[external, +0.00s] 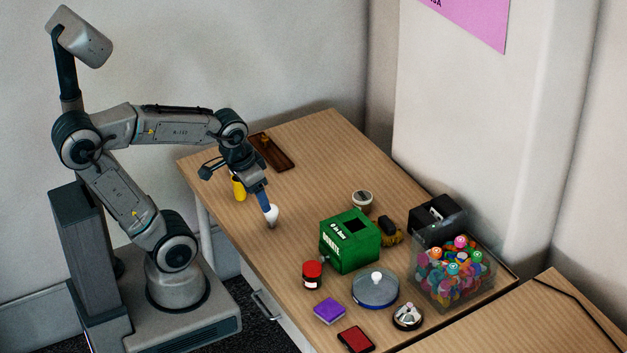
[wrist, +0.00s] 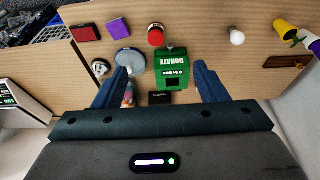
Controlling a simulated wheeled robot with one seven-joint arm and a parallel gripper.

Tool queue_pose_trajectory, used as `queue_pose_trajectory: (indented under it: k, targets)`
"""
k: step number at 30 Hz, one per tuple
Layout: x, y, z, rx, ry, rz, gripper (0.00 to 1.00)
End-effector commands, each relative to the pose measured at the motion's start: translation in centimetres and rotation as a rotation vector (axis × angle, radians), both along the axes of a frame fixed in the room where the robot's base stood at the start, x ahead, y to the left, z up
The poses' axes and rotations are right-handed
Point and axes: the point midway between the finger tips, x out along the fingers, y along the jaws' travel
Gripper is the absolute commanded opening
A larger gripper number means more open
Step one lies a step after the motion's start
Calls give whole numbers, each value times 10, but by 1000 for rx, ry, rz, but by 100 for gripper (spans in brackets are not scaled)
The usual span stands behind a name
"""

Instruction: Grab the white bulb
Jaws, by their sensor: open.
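The white bulb (external: 272,216) stands on the wooden table near its left edge, its rounded part visible. In the wrist view the bulb (wrist: 236,36) lies to the right of and beyond the right fingertip, outside the gap between the fingers. My gripper (external: 262,198) has blue fingers and appears just above the bulb in the external view, where the finger overlaps the bulb's top. In the wrist view my gripper (wrist: 161,68) is open, with its fingers wide apart and nothing held between them.
A yellow container (external: 239,188) and a brown tray (external: 272,152) are behind. A bin of colourful items (external: 453,280) stands at the right. Table around the bulb is clear.

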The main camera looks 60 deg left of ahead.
Motion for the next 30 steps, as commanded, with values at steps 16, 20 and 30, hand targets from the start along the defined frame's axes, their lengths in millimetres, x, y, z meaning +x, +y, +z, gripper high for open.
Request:
queue_pose_trajectory:
  k: [16, 20, 30]
  targets:
    - [49, 32, -10, -2, 60, 139, 65]
    - [81, 60, -23, -9, 96, 230, 65]
    - [144, 153, -88, -44, 187, 472, 65]
